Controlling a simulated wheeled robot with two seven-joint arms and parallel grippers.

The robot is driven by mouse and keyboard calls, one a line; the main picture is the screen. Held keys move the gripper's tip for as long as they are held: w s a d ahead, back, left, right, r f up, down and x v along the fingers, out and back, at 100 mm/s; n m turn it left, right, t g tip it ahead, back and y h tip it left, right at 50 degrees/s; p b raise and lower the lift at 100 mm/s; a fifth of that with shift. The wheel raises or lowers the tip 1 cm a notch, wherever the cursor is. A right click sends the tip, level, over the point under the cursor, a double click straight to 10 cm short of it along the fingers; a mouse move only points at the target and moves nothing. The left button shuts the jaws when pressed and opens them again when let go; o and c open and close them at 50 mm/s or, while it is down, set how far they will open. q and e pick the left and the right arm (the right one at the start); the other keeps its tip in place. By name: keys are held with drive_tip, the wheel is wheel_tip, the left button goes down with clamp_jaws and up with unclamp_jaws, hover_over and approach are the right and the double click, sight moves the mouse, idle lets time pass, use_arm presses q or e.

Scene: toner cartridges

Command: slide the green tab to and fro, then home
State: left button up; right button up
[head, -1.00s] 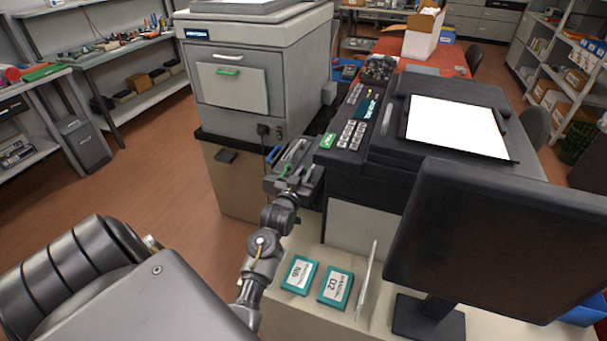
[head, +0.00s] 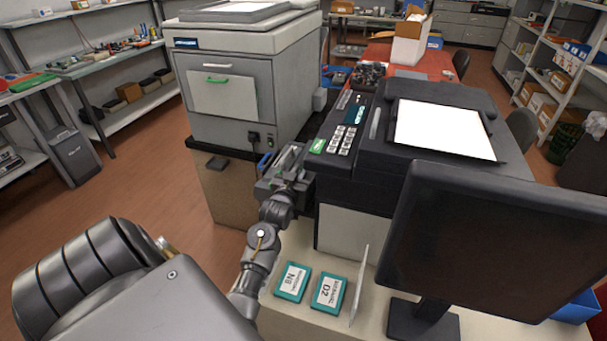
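My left gripper (head: 286,160) is at the front left side of the black printer (head: 345,185), in the gap beside the grey copier. Its hand and wrist cover most of what lies there, and the spacing of its fingers cannot be made out. A small blue part (head: 265,160) shows just left of the fingers. The green tab cannot be clearly picked out at the gripper now, and whether the gripper touches it is hidden. My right gripper is not in view.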

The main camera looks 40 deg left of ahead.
use_arm(q)
drive_tip(key=o, duration=0.4)
drive_tip(key=shift+o, duration=0.2)
drive_tip(key=b+v, duration=0.2)
drive_tip(key=v, duration=0.8)
drive_tip(key=shift+s, duration=0.35)
drive_tip(key=shift+d, duration=0.15)
